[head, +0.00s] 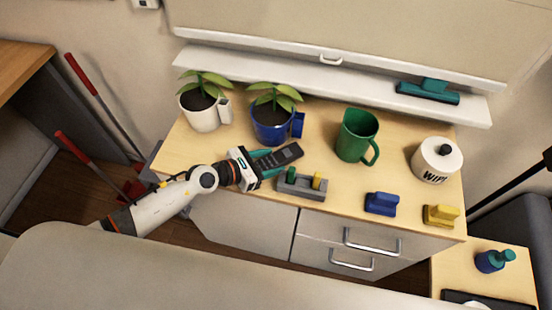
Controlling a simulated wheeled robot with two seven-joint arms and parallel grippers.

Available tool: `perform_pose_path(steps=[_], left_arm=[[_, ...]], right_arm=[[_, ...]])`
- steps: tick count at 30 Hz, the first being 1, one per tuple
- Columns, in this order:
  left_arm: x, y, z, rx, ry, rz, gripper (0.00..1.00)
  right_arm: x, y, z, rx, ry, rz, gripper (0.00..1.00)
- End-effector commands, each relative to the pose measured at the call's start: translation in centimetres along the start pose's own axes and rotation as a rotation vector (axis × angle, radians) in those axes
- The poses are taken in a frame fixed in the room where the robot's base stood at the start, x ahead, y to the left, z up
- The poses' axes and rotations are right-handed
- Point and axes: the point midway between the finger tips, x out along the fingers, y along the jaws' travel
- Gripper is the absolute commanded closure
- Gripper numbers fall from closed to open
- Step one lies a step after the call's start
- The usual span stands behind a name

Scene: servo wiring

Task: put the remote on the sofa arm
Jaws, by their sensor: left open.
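A dark remote (280,157) lies on the wooden cabinet top, tilted a little in the picture, behind a grey caddy. My left gripper (268,163) comes in from the left with its teal fingers open at the remote's left end. One finger shows on each side of that end; whether they touch it I cannot tell. A large beige padded form (200,265) runs along the bottom, perhaps part of the sofa; which part is its arm I cannot tell. My right gripper is not in view.
The cabinet top holds a white plant pot (203,112), blue plant pot (272,125), green jug (356,137), wipes tub (436,162), grey caddy (302,186), blue block (381,204) and yellow block (440,215). A side table (450,262) stands lower right. Red-handled tools (82,75) lean left.

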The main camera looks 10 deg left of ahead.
Motion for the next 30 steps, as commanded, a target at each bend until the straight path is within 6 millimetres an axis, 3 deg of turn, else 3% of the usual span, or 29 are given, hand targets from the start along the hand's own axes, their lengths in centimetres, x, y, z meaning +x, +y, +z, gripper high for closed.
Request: perform_pose_path(steps=[2, 9, 20, 30], left_arm=[[0.0, 0.0, 0.0, 0.000, 0.000, 0.000, 0.45], [-0.1, 0.0, 0.0, 0.000, 0.001, 0.000, 0.85], [-0.4, 0.0, -0.8, 0.000, 0.001, 0.000, 0.85], [-2.5, 0.0, -6.0, 0.001, 0.004, 0.000, 0.85]], right_arm=[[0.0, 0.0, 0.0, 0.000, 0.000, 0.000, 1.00], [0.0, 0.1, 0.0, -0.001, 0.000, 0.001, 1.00], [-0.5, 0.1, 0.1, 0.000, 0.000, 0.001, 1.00], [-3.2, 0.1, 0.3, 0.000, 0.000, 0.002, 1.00]])
